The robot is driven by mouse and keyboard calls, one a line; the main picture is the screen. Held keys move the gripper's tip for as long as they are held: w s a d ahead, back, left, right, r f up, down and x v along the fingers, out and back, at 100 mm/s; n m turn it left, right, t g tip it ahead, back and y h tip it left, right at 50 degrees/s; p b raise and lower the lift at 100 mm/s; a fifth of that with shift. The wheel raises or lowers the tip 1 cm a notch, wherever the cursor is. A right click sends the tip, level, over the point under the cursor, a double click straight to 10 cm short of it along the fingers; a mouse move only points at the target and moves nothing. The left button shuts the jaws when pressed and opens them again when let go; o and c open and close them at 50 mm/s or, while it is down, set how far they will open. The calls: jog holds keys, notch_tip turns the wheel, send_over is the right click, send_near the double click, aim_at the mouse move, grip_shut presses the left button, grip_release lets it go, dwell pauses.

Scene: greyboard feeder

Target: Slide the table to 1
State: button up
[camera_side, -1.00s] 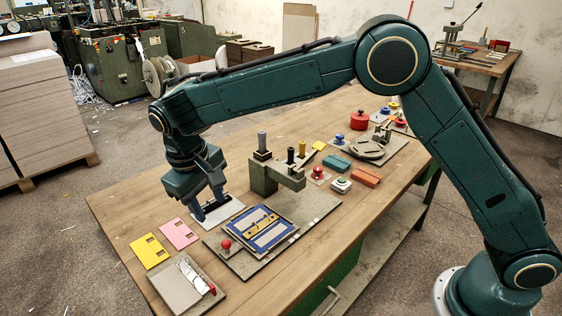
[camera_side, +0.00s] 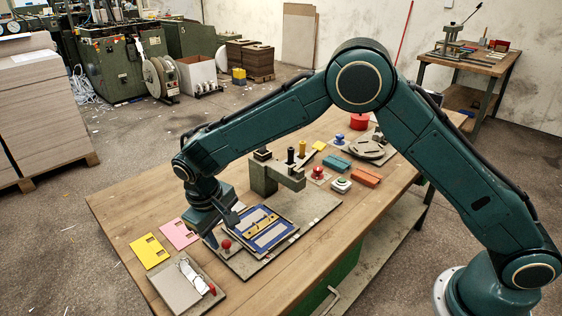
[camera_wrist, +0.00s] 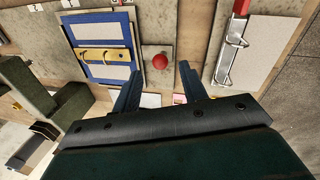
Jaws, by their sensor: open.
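The sliding table is a blue plate (camera_side: 254,226) with pale panels and a yellow bar across it; it lies on a grey base board (camera_side: 243,270). The plate also shows at the upper left in the wrist view (camera_wrist: 88,74). A red ball knob (camera_side: 226,244) stands at the table's near-left side. My gripper (camera_side: 219,236) points down close to this knob. In the wrist view, my open fingers (camera_wrist: 160,70) have the red knob (camera_wrist: 161,60) in the gap between their tips, apparently without touching it. White number tags at the top edge are partly cut off.
A grey block stand (camera_side: 264,178) with upright pegs rises behind the table. A clip board (camera_side: 184,285) lies in front, and yellow (camera_side: 150,251) and pink (camera_side: 178,234) cards lie to the left.

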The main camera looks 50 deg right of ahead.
aim_at(226, 242)
jog(key=shift+d+f, duration=0.2)
jog(key=shift+f, duration=0.7)
jog(key=shift+d+f, duration=0.15)
jog(key=shift+f, duration=0.75)
jog(key=shift+w, duration=0.1)
grip_shut()
